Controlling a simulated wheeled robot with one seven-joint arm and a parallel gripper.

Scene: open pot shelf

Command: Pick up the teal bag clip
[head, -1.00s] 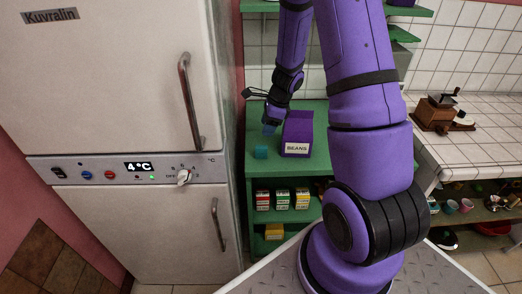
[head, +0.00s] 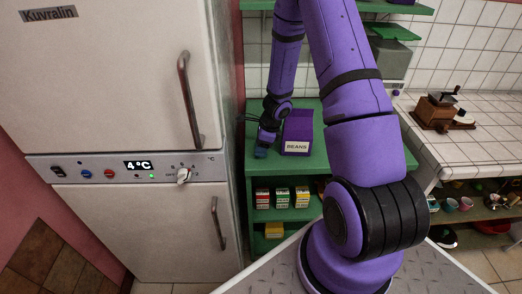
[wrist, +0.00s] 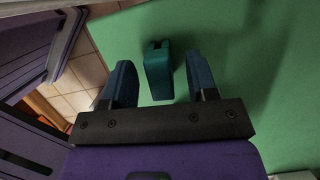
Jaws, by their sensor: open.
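The teal bag clip (wrist: 157,72) stands on the green shelf board (wrist: 250,50) in the wrist view. My gripper (wrist: 161,62) is open, with one blue finger on each side of the clip. A gap shows between the clip and each finger. In the head view my gripper (head: 262,150) is low over the green shelf, left of the purple beans box. There it covers most or all of the clip, and I cannot tell the clip from the blue fingers.
The purple BEANS box (head: 297,134) stands close to the right of my gripper. The fridge (head: 120,90) is to the left. Small boxes (head: 282,198) stand on the shelf below. A coffee grinder (head: 436,111) is on the tiled counter at right.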

